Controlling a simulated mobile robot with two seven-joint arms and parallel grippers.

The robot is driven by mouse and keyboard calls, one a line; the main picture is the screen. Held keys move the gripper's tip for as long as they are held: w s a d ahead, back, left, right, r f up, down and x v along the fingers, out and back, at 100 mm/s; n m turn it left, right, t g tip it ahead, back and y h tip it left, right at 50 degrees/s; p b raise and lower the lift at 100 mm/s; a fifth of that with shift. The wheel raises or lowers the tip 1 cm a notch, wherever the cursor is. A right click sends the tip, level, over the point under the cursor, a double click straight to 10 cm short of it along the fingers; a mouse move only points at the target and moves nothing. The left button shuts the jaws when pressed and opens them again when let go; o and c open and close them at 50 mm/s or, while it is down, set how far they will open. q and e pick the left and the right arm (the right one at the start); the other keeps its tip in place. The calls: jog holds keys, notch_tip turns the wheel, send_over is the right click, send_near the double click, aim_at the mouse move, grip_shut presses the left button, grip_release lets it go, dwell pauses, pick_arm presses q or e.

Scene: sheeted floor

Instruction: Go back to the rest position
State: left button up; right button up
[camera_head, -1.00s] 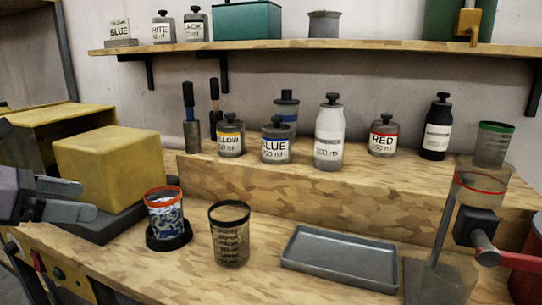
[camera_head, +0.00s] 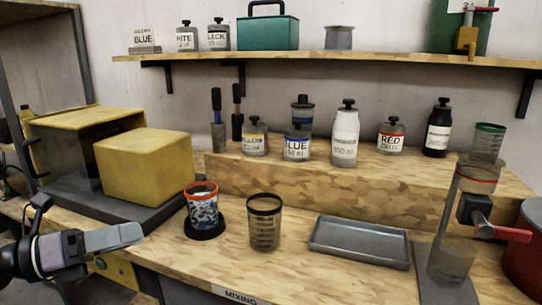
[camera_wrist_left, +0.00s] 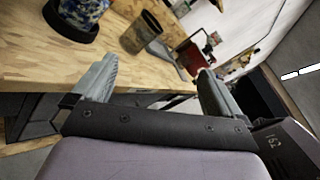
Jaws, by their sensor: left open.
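My left gripper (camera_head: 118,238) is at the lower left of the head view, in front of the bench's front edge and left of the patterned cup. It is open and empty; the left wrist view shows its two fingers (camera_wrist_left: 158,82) apart with nothing between them. My right gripper is not in view. The blue-and-white patterned cup (camera_head: 203,208) with a red rim stands on a round black base (camera_head: 205,231). A dark-rimmed clear measuring cup (camera_head: 265,227) stands to its right and also shows in the left wrist view (camera_wrist_left: 141,34).
A grey tray (camera_head: 360,243) and a stand with a red-handled valve (camera_head: 478,215) are to the right. Several labelled bottles stand on the raised step (camera_head: 340,181). Open floor lies before the bench.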

pick_arm(q)
jog(key=s+f+n+t+y+p, duration=0.2)
jog(key=s+f+n+y, duration=0.15)
jog(key=f+n, duration=0.6)
jog(key=s+f+n+t+y+p, duration=0.2)
jog(key=f+n+y, duration=0.35)
jog(key=n, duration=0.75)
jog(key=s+f+n+t+y+p, duration=0.2)
jog(key=s+f+n+y, duration=0.15)
jog(key=f+n, duration=0.6)
jog(key=s+d+f+n+g, duration=0.4)
jog(key=s+f+n, duration=0.1)
jog(key=s, duration=0.4)
jog(key=shift+d+f+n+g, duration=0.2)
jog(key=shift+f+n+g, duration=0.2)
jog(key=shift+f, duration=0.25)
